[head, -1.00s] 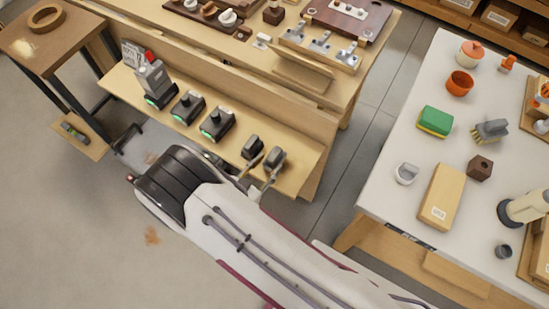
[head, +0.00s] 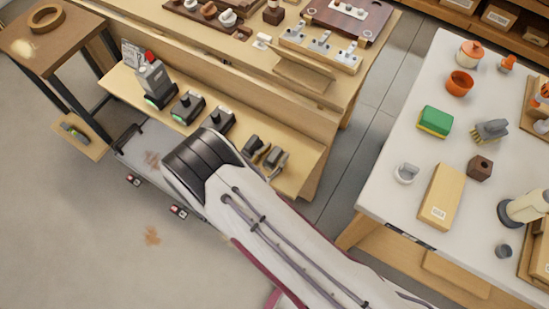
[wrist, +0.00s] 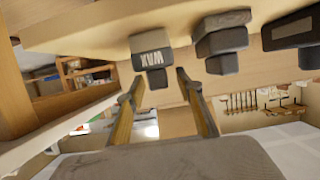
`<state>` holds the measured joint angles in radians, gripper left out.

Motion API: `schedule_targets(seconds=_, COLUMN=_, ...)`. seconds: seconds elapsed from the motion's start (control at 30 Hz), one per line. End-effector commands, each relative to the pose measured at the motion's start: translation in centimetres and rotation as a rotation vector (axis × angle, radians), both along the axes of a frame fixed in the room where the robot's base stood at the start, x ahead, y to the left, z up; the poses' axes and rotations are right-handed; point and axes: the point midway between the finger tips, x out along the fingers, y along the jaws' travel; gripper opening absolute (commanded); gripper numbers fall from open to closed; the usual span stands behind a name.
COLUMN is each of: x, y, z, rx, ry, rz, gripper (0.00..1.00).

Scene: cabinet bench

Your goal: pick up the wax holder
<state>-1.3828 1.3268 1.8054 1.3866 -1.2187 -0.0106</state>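In the wrist view, the wax holder (wrist: 152,52) is a dark grey block with a pale label reading WAX, seen upside down. It is the end one of a row on the shelf. My gripper (wrist: 158,76) is open, with one finger on each side of the holder's narrower part in the picture. I see no clear contact, and the remaining depth between them cannot be told. In the head view, a dark holder (head: 274,155) at the right end of the low shelf appears to be the same one. My arm partly hides my gripper there.
Another dark holder (wrist: 222,40) stands close beside the wax holder, with a further one (wrist: 291,30) beyond it. The low wooden shelf (head: 300,172) runs along the bench front. A white table (head: 390,215) with several objects stands to the right, across a floor gap.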

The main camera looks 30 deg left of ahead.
Motion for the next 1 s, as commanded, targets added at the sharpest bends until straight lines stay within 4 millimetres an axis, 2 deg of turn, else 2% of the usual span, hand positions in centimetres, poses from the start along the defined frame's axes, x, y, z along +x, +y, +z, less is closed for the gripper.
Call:
schedule_targets(seconds=0.6, x=0.44, y=0.01, z=-0.15, rx=0.001, ry=0.000, rz=0.000, gripper=0.36)
schedule_targets(seconds=0.73, x=0.44, y=0.01, z=-0.15, rx=0.001, ry=0.000, rz=0.000, gripper=0.02)
schedule_targets(seconds=0.77, x=0.44, y=0.01, z=-0.15, rx=0.001, ry=0.000, rz=0.000, gripper=0.00)
schedule_targets(seconds=1.0, x=0.44, y=0.02, z=-0.12, rx=0.001, ry=-0.001, rz=0.000, gripper=0.00)
